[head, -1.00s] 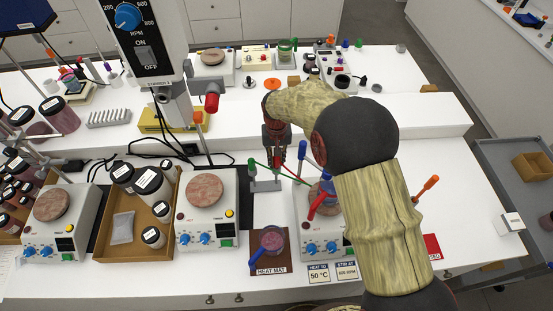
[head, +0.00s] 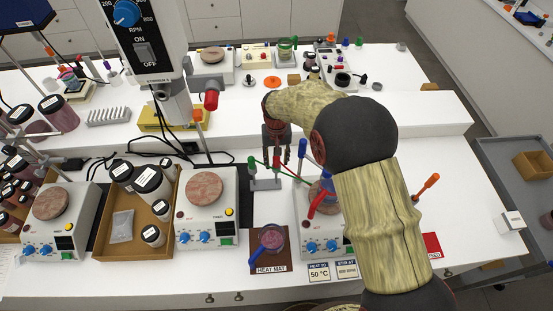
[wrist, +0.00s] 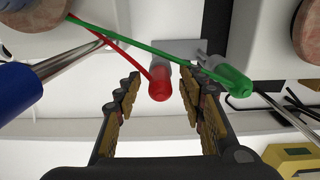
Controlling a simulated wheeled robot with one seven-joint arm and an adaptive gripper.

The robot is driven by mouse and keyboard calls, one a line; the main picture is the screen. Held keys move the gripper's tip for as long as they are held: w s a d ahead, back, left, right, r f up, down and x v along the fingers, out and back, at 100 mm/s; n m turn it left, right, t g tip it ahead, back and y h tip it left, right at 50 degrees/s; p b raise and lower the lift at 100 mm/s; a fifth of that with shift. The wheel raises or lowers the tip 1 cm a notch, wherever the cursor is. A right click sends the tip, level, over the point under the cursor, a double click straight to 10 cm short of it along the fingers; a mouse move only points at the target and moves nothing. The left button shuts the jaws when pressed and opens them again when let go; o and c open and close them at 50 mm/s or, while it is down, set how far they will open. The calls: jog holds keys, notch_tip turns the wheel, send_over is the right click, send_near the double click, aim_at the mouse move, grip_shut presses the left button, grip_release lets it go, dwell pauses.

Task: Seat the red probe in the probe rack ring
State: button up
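The probe rack (head: 265,185) is a small grey stand on the white bench. The green probe (head: 252,163) stands upright at its left in the head view; its cap shows at right in the wrist view (wrist: 233,82). The red probe (head: 277,163) stands at the rack's other end, its red cap (wrist: 160,86) above a grey sleeve in the wrist view. It looks upright in that ring; how deep it sits is hidden. My gripper (head: 276,152) is open above it. The fingers (wrist: 160,98) lie on either side of the red cap, with gaps, not touching it.
Red and green cables run from the probes to a hotplate (head: 322,232) at right. A blue-handled tool (wrist: 18,88) stands close to my fingers in the wrist view. A jar (head: 272,239) sits on the heat mat (head: 270,267) in front. A raised white shelf lies behind.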

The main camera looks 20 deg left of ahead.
jog(key=shift+r, duration=0.1)
notch_tip(320, 180, up, 12)
dwell(0.5)
jog(key=shift+f, duration=0.2)
